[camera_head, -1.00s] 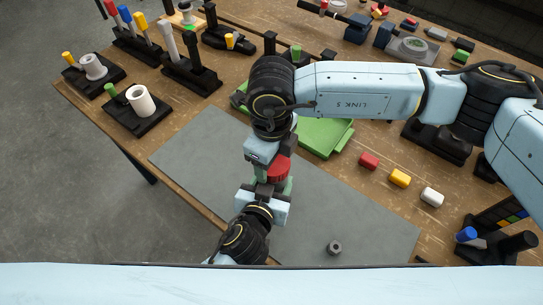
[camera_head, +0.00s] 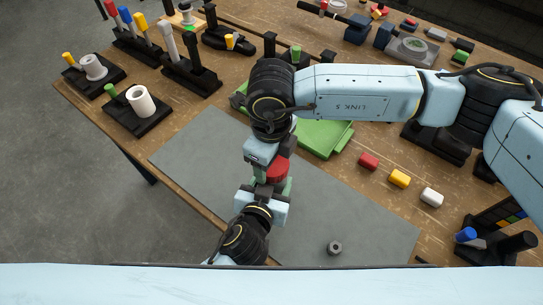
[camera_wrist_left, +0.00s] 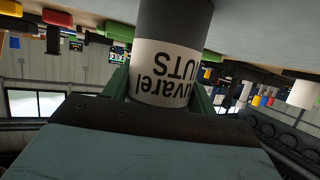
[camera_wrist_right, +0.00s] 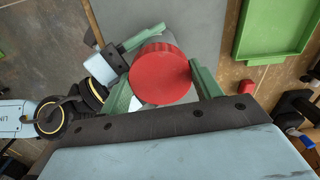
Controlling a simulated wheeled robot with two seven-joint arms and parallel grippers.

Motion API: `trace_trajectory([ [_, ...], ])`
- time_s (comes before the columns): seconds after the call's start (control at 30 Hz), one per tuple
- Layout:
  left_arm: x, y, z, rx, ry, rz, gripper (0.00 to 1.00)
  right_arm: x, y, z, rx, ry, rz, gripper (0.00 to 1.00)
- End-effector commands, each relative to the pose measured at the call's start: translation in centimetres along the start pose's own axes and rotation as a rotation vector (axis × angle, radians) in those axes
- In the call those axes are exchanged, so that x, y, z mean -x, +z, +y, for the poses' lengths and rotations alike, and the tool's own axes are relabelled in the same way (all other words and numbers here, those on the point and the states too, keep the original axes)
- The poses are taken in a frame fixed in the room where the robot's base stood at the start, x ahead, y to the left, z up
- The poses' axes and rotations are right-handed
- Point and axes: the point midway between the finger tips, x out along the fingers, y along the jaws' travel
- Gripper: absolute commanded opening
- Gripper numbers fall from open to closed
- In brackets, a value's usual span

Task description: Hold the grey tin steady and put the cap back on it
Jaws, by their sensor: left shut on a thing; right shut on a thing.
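The grey tin (camera_wrist_left: 172,75) shows in the left wrist view, dark grey with a white label whose lettering appears upside down. My left gripper (camera_head: 266,189) is shut around it, with a green finger on each side. The round red cap (camera_wrist_right: 160,76) is between the green fingers of my right gripper (camera_wrist_right: 166,84), which is shut on it from above. In the head view the cap (camera_head: 278,170) sits directly over the left gripper. The tin is mostly hidden there, and whether the cap is seated on its rim cannot be told.
The grey mat (camera_head: 200,155) is mostly clear around the grippers, with a dark nut (camera_head: 334,247) near its front. A green tray (camera_head: 325,138) lies behind. Red, yellow (camera_head: 400,178) and white blocks lie to the right. Black holders (camera_head: 137,118) stand at the left.

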Motion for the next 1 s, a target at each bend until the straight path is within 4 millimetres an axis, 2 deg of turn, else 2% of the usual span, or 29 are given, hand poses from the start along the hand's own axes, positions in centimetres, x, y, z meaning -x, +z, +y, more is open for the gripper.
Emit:
trace_trajectory([
  [0.03, 0.02, -0.88, 0.38, 0.001, 0.009, 0.021, 0.16, -0.94, -0.37, 0.15, -0.003, 0.002, 0.012, 0.42],
  [0.43, 0.01, -0.88, 0.47, -0.001, 0.01, 0.021, 0.16, -1.01, -0.34, 0.08, -0.006, 0.001, 0.012, 0.42],
  [0.47, 0.01, -0.88, 0.48, -0.001, 0.01, 0.021, 0.16, -1.02, -0.34, 0.08, -0.006, 0.001, 0.011, 0.67],
  [0.5, 0.01, -0.89, 0.49, -0.001, 0.01, 0.021, 0.16, -1.02, -0.34, 0.08, -0.006, 0.001, 0.011, 0.71],
  [1.0, 0.01, -0.91, 0.54, -0.002, 0.011, 0.022, 0.16, -1.01, -0.3, 0.19, -0.004, 0.003, 0.011, 0.71],
])
